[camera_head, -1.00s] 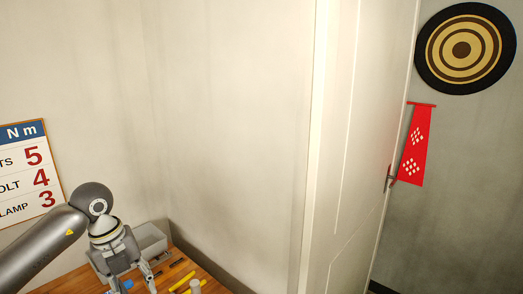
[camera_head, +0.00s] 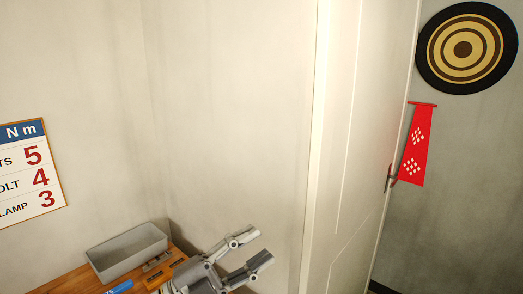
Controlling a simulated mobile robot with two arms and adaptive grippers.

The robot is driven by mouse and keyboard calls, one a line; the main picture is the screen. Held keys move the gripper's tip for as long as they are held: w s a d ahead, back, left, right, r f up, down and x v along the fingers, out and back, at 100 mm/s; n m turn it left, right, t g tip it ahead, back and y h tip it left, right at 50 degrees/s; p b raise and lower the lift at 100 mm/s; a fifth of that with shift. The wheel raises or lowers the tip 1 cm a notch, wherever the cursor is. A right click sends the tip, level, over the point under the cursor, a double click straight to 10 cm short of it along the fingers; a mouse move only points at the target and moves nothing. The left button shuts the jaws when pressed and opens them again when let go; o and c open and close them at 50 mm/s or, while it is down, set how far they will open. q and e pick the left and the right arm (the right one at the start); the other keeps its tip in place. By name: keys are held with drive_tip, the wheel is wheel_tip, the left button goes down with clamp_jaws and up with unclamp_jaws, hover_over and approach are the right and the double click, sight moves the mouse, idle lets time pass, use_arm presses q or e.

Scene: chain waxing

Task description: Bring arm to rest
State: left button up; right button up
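My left gripper (camera_head: 260,246) is low in the head view, pointing to the right past the bench. Its two grey fingers are spread apart with nothing between them. Its arm is cut off by the bottom edge of the picture. My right gripper is not in view.
A wooden bench (camera_head: 72,284) at the lower left holds an empty-looking grey tray (camera_head: 128,250), a blue item (camera_head: 118,287) and small dark and yellow items. A white door (camera_head: 350,130) stands to the right. Bare wall lies above the gripper. A dartboard (camera_head: 466,48) and a red pennant (camera_head: 415,148) hang at right.

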use_arm(q)
drive_tip(key=w+a+f+n+t+y, duration=0.2)
drive_tip(key=a+f+n+t+y, duration=0.1)
drive_tip(key=a+n+t+y, duration=0.4)
drive_tip(key=w+a+f+n+t+y, duration=0.2)
drive_tip(key=a+n+t+y, duration=0.15)
drive_tip(key=n+y, duration=0.4)
drive_tip(key=s+a+f+n+g+y, duration=0.2)
drive_tip(key=a+f+n+g, duration=0.15)
drive_tip(key=f, duration=0.25)
drive_tip(key=s+a+f+n+g+y, duration=0.2)
drive_tip(key=a+f+n+y, duration=0.15)
drive_tip(key=f, duration=0.25)
drive_tip(key=s+a+f+n+g, duration=0.1)
drive_tip(key=s+f+g, duration=0.5)
drive_tip(key=s+f, duration=0.45)
drive_tip(key=s+f+n+g, duration=0.1)
drive_tip(key=s+f+g, duration=0.55)
drive_tip(key=s, duration=0.75)
wheel_tip(320, 180, down, 31)
drive_tip(key=b, duration=0.5)
drive_tip(key=s+a+f+g+b, duration=0.2)
drive_tip(key=s+f+b, duration=0.3)
drive_tip(key=s+f, duration=1.2)
wheel_tip(320, 180, down, 4)
drive_tip(key=shift+s+a+f+h, duration=0.2)
drive_tip(key=shift+s+a+h, duration=0.1)
drive_tip(key=shift+a, duration=0.3)
